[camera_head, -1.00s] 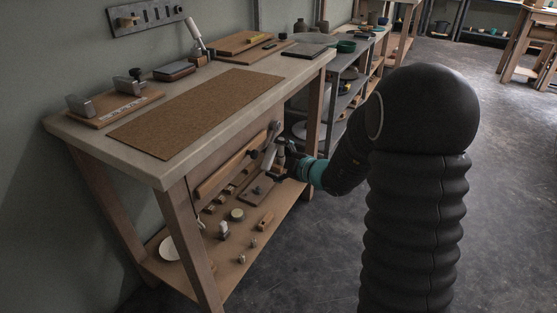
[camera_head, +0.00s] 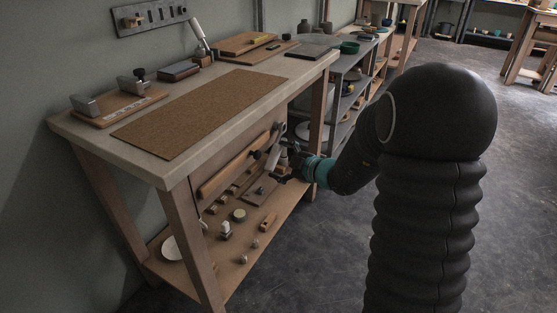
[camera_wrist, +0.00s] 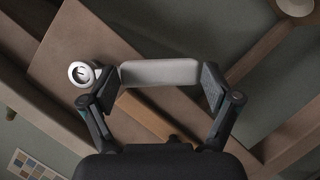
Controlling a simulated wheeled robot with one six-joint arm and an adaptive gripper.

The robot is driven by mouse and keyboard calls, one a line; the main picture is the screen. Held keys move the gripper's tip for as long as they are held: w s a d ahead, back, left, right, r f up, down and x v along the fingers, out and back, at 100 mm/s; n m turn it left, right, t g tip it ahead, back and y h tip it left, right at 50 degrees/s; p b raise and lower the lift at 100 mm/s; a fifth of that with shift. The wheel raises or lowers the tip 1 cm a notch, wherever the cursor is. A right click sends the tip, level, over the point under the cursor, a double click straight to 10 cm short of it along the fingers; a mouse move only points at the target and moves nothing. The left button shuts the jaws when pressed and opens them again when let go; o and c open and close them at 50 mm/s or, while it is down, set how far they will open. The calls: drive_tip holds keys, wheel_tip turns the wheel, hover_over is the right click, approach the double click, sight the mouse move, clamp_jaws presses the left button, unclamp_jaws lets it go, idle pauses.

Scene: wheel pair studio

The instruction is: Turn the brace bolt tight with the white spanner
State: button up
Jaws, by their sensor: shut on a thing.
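The white spanner (camera_wrist: 160,72) shows in the wrist view as a pale bar across my gripper (camera_wrist: 160,85), whose two fingers are shut on it. A pale round end (camera_wrist: 82,74) with a dark centre shows just beyond the left finger; I cannot tell whether the bolt is inside it. In the head view the spanner (camera_head: 273,157) stands tilted at the front of the bench, in my gripper (camera_head: 281,168). The wooden brace (camera_head: 226,174) runs diagonally under the bench top, its upper end near the spanner. The bolt itself is too small or hidden to make out.
The workbench (camera_head: 180,174) has a brown mat (camera_head: 200,110) on top. Its lower shelf (camera_head: 236,268) holds several small blocks and cylinders near my gripper. A bench leg (camera_head: 318,115) stands close beyond my gripper. Open floor (camera_head: 330,260) lies to the right.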

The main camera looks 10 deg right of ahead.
drive_tip(key=shift+s+d, duration=0.75)
drive_tip(key=shift+d, duration=0.3)
drive_tip(key=shift+s+d, duration=0.75)
drive_tip(key=shift+d, duration=0.25)
drive_tip(key=shift+r, duration=0.1)
